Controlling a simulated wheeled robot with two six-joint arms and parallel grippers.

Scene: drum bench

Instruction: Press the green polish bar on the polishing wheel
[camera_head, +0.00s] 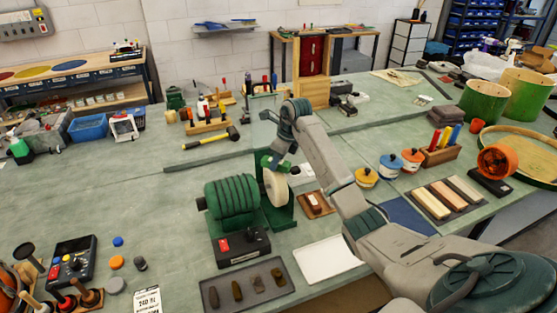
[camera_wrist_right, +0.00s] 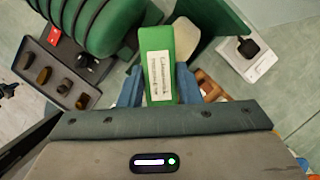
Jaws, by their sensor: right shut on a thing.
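The polishing wheel (camera_head: 276,188) is a pale disc on the green ribbed motor (camera_head: 232,198). In the right wrist view the pale wheel (camera_wrist_right: 186,38) shows just beyond and right of the green polish bar (camera_wrist_right: 158,45). The bar has a white printed label and sticks out from between the blue fingers of my right gripper (camera_wrist_right: 157,88), which is shut on it. In the head view my right gripper (camera_head: 275,163) is at the wheel's upper part, partly hidden by my arm. I cannot tell whether bar and wheel touch. My left gripper is not in view.
A dark tray (camera_head: 209,294) with several small dark pieces lies in front of the motor, beside a black switch box (camera_head: 240,246).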

